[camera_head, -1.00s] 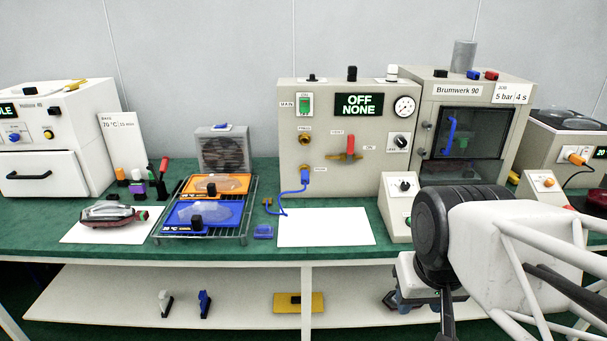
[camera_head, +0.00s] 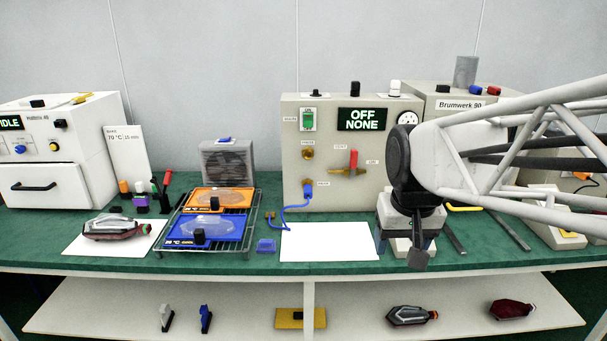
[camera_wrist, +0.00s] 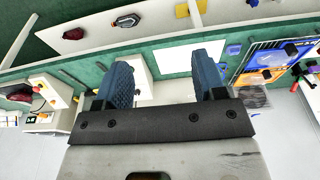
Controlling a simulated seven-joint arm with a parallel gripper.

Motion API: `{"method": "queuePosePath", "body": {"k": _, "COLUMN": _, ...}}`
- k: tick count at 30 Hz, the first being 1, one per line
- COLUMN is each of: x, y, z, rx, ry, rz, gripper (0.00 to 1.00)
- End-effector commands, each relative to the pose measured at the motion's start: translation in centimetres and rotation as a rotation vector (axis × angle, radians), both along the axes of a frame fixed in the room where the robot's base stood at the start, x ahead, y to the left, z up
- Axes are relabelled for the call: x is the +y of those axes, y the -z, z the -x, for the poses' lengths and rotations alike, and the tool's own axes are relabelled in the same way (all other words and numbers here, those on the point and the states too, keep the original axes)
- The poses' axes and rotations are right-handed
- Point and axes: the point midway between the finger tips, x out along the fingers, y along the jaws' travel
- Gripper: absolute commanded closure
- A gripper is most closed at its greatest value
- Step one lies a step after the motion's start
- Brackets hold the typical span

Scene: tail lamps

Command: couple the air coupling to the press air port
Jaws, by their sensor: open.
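A blue air coupling (camera_head: 308,188) sits on the lower brass port of the beige control panel. Its blue hose (camera_head: 294,207) droops to the bench and ends near a small brass fitting (camera_head: 270,215). Above it is a bare brass port (camera_head: 307,153), apparently the press air port; its small label is hard to read. My gripper (camera_head: 405,243) points down over the bench, right of the white sheet and well right of the coupling. In the wrist view my gripper (camera_wrist: 165,78) has its two blue fingers wide apart with nothing between them.
A red-handled valve (camera_head: 353,160) sticks out right of the ports. The panel display (camera_head: 362,119) reads OFF NONE. A white sheet (camera_head: 328,242) lies flat before the panel, with a small blue block (camera_head: 266,246) beside it. A wire rack (camera_head: 165,247) with orange and blue trays stands left.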

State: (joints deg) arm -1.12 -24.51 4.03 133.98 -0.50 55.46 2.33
Motion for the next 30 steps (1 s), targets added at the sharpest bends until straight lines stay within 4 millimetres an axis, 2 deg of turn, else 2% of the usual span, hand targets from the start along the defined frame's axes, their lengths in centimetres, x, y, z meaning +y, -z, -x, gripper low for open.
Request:
{"method": "queuePosePath", "body": {"k": 1, "x": 0.2, "y": -0.3, "z": -1.4, "rx": 0.005, "ry": -0.001, "rz": -0.001, "gripper": 0.36}}
{"method": "queuePosePath", "body": {"k": 15, "x": 1.8, "y": -2.0, "z": -12.7, "rx": 0.042, "ry": -0.005, "rz": -0.004, "gripper": 0.36}}
{"method": "queuePosePath", "body": {"k": 30, "x": 4.2, "y": -1.2, "z": -25.0, "rx": 0.082, "ry": -0.009, "rz": -0.006, "gripper": 0.36}}
